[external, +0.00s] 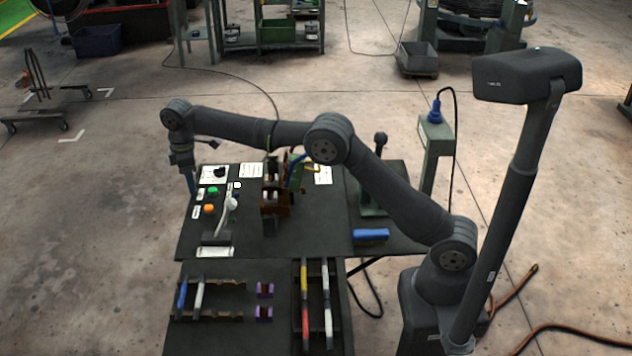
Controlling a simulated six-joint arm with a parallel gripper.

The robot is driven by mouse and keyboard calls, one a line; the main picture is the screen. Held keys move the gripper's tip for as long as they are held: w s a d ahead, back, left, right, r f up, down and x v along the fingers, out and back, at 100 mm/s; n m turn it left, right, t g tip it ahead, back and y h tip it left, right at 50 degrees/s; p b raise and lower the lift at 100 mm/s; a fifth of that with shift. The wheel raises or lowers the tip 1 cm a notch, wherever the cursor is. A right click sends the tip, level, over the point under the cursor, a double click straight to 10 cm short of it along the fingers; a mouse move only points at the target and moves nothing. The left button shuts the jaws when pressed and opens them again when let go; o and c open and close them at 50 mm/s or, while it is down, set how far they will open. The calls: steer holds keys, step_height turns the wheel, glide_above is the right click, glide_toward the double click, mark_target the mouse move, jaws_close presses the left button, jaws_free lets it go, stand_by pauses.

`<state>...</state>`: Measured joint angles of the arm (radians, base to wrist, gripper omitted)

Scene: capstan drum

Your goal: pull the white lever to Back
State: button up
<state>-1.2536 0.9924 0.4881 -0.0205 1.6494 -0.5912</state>
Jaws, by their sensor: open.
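The white lever (231,203) stands tilted on the left part of the dark table, rising from a dark base near the front edge. A white label (215,252) lies in front of that base; its writing is too small to read. My gripper (191,188) points down at the table's left edge, left of and behind the lever and apart from it. It is open, and nothing shows between its fingers. The gap between the fingers is too small to make out.
Green (213,191) and orange (209,209) buttons sit between gripper and lever. A black knob (219,172) is behind them. A brown drum mechanism (275,200) stands right of the lever. A blue block (371,236) lies farther right. Racks with colored bars (305,310) are in front.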

step_height(320, 180, up, 6)
glide_above(223, 219)
steer(key=a, duration=0.3)
steer(key=shift+w+d+f, duration=0.1)
steer(key=shift+w+f, duration=0.05)
steer(key=shift+f, duration=2.65)
steer(key=shift+w+d+f, duration=0.1)
steer(key=shift+f, duration=2.7)
steer(key=shift+w+f, duration=0.15)
steer(key=shift+f, duration=2.65)
steer(key=shift+c, duration=0.3)
